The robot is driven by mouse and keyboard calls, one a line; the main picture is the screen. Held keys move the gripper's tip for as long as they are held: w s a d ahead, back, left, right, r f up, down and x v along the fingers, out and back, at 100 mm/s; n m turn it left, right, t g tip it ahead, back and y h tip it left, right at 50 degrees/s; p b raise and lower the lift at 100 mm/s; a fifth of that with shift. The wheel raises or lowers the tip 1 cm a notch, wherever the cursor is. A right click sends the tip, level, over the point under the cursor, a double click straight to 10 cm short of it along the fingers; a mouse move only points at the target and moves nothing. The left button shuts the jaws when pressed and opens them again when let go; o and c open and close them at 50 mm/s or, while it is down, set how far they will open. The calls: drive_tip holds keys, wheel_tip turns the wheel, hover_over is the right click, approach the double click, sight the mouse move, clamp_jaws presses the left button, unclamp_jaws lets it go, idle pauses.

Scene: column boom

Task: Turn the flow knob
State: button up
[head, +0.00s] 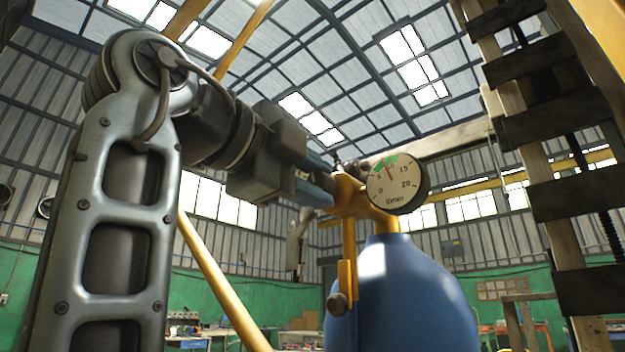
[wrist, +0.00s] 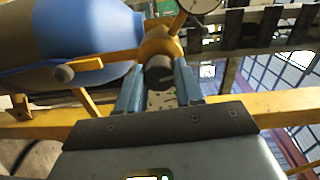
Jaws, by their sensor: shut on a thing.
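The flow knob (wrist: 157,73) is a dark round knob on the front of a yellow-brass regulator body (head: 348,196). In the wrist view it sits between the two blue fingers of my gripper (wrist: 160,68), which is shut on it. In the head view my gripper (head: 318,188) reaches the regulator from the left, and its fingers hide the knob. A round white gauge (head: 395,186) faces the head camera; its needle points near 10, by a green band. The regulator stands atop a blue gas cylinder (head: 410,295); it also shows in the wrist view (wrist: 95,28).
A brass tube with a dark-tipped side fitting (head: 343,300) hangs below the regulator. A wooden and dark metal column (head: 545,150) rises close on the right. A yellow bar (head: 222,280) slants behind my arm. Worktables stand far back.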

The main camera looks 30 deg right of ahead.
drive_tip(key=shift+f, duration=0.1)
drive_tip(key=o, duration=1)
drive_tip(key=shift+o, duration=0.2)
drive_tip(key=v, duration=0.7)
drive_tip(key=shift+a, duration=0.4)
drive_tip(key=shift+s, duration=0.1)
